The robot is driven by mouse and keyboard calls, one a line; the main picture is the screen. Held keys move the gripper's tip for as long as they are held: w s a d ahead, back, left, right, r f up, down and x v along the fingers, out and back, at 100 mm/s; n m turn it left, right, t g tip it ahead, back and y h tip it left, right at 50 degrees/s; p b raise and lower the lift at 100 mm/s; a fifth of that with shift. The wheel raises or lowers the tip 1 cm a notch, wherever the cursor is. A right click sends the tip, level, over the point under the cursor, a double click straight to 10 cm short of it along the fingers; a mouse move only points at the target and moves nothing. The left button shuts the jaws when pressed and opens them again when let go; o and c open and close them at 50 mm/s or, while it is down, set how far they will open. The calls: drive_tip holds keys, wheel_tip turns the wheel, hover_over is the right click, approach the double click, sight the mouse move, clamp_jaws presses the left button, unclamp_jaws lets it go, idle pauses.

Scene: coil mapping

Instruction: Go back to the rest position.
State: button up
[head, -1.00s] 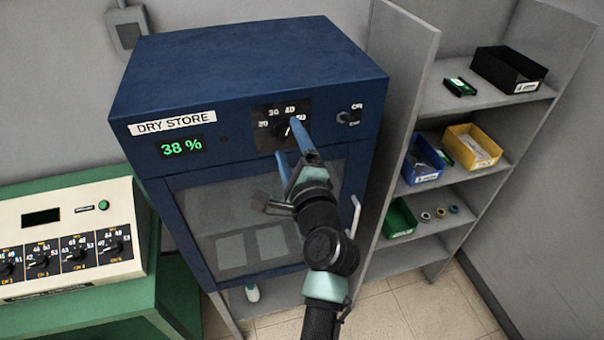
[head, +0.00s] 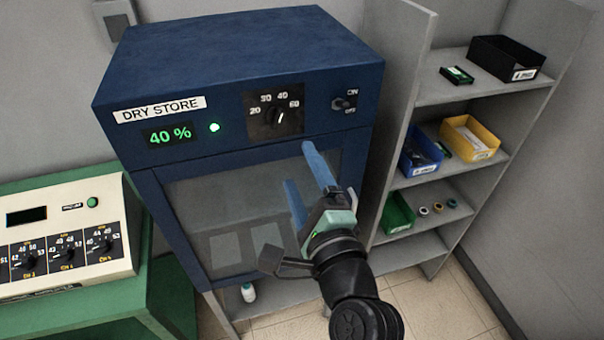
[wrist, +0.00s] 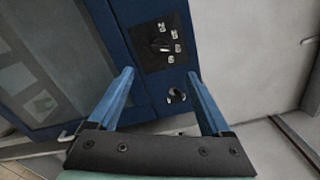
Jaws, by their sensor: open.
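My gripper (head: 305,170) is open and empty, in front of the dry store cabinet (head: 240,62) and below its dial (head: 279,118). Its two blue fingers point up toward the cabinet front, apart from the dial. In the wrist view the open fingers (wrist: 160,95) frame the cabinet panel, with the dial (wrist: 160,45) and the switch (wrist: 177,95) beyond them. The dial's pointer is turned toward the upper right, near 40 to 60. The display (head: 169,134) reads 40 %, and a green lamp (head: 214,127) beside it is lit.
A cream instrument box (head: 68,235) with several dials stands on a green bench (head: 150,300) at the left. A grey shelf unit (head: 428,88) with bins stands close at the right. A white bottle (head: 248,292) is under the cabinet.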

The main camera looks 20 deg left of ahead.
drive_tip(key=d+r+n+t+h+b, duration=0.25)
drive_tip(key=r+n, duration=0.25)
drive_tip(key=r, duration=0.5)
drive_tip(key=d+r+n+t+h+b, duration=0.2)
drive_tip(key=d+r+n+t, duration=0.25)
drive_tip(key=r, duration=0.45)
drive_tip(key=s+d+r+n+t+h, duration=0.2)
drive_tip(key=s+r+n, duration=0.1)
drive_tip(key=s+r, duration=0.2)
drive_tip(key=s+d+r+n+t+h+b, duration=0.1)
drive_tip(key=s+d+r+n+t+h, duration=0.1)
drive_tip(key=s+r, duration=0.3)
wheel_tip(320, 180, up, 3)
drive_tip(key=shift+s+d+r+n+t+h+b, duration=0.1)
drive_tip(key=shift+s+d+n+t+h+b, duration=0.2)
drive_tip(key=shift+n+t+h, duration=0.4)
